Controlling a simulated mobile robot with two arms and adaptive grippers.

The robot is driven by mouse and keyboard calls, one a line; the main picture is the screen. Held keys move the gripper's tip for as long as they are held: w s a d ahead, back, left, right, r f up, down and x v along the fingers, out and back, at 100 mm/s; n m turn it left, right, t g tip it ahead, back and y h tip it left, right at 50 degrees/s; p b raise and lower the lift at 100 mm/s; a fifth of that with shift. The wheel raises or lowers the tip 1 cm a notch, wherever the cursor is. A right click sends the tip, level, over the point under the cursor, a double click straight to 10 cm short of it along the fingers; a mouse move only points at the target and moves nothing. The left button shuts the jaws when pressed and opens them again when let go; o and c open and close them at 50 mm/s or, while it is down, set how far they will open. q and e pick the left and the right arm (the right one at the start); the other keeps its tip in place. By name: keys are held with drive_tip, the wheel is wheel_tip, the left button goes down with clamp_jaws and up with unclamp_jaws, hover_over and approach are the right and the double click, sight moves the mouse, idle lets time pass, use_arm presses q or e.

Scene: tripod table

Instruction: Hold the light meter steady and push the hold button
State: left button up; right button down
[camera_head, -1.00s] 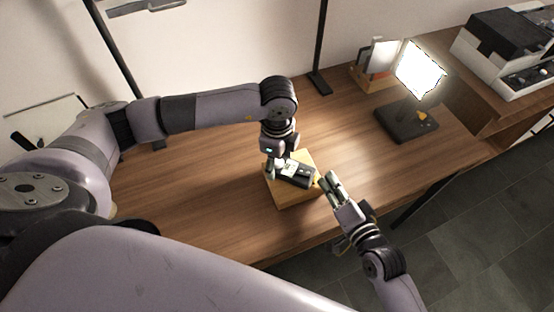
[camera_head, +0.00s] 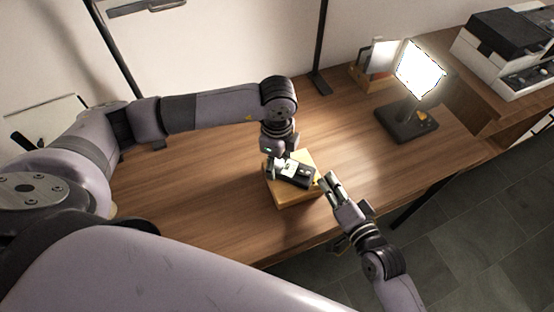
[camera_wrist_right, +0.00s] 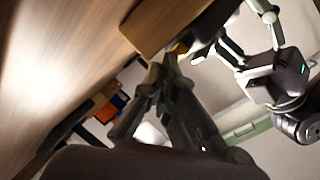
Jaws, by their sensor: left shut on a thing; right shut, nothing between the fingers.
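The light meter (camera_head: 301,177) is a dark device with a pale face, lying on a wooden block (camera_head: 290,196) on the table. My left gripper (camera_head: 277,170) comes down from above and is shut on the meter's left end. My right gripper (camera_head: 328,181) is shut and empty, with its tips close to the meter's right end. Whether they touch it cannot be told. In the right wrist view the right fingers (camera_wrist_right: 160,72) point toward the wooden block (camera_wrist_right: 160,24) and a yellow part (camera_wrist_right: 180,48). The hold button cannot be made out.
A lit lamp panel (camera_head: 420,69) on a dark base (camera_head: 406,123) stands on the table (camera_head: 190,195) to the right. A wooden holder (camera_head: 366,76) with cards is behind it. A black and white machine (camera_head: 508,50) sits at the far right. The table's left part is clear.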

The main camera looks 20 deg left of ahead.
drive_tip(key=shift+d, duration=0.5)
drive_tip(key=shift+d, duration=0.1)
drive_tip(key=shift+d, duration=2.95)
use_arm(q)
drive_tip(key=o, duration=1.3)
